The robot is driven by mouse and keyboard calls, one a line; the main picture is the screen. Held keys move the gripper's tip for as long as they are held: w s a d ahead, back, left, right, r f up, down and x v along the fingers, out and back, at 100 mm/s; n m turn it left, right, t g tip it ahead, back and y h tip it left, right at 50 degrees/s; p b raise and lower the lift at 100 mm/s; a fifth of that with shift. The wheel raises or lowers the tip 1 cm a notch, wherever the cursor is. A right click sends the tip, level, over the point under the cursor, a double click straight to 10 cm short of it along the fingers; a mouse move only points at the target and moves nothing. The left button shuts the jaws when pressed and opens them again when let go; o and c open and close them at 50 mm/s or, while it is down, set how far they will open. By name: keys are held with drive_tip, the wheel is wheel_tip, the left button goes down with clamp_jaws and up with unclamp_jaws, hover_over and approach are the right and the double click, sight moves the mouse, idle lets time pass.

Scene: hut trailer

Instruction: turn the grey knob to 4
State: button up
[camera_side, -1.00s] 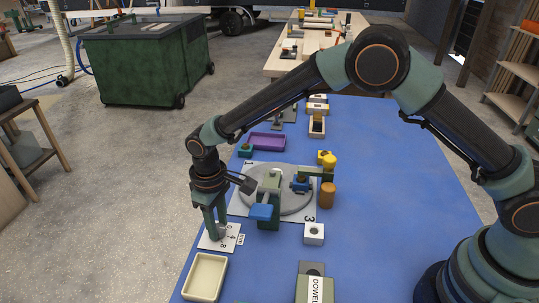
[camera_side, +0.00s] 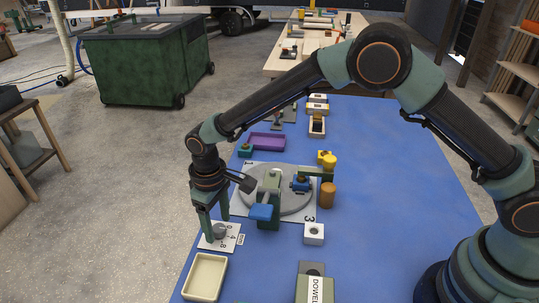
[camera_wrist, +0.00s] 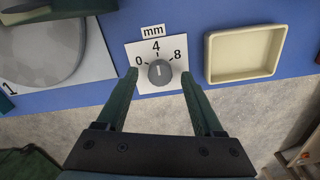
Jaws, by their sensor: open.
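The grey knob (camera_wrist: 160,73) sits on a white dial plate (camera_wrist: 133,60) marked 0, 4 and 8, with a "mm" label above. A pale line on the knob points up towards the 4 in the wrist view. The knob also shows in the side view (camera_side: 219,231), on the plate near the table's left edge. My gripper (camera_wrist: 158,76) is open, with one finger on each side of the knob and gaps between. In the side view my gripper (camera_side: 216,228) points down at the dial plate.
A cream tray (camera_wrist: 212,70) lies just beside the dial plate. The blue table's right part is clear.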

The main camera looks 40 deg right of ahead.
sight(219, 227)
wheel_tip(219, 227, up, 12)
idle(0.4)
drive_tip(key=shift+f, duration=0.1)
drive_tip(key=s+d+r+m+t, duration=0.35)
drive_tip(key=d+r, duration=0.75)
drive_tip(key=d, duration=0.4)
drive_tip(key=s+d+m+t, duration=0.2)
drive_tip(key=s+d, duration=0.9)
drive_tip(key=d, duration=0.1)
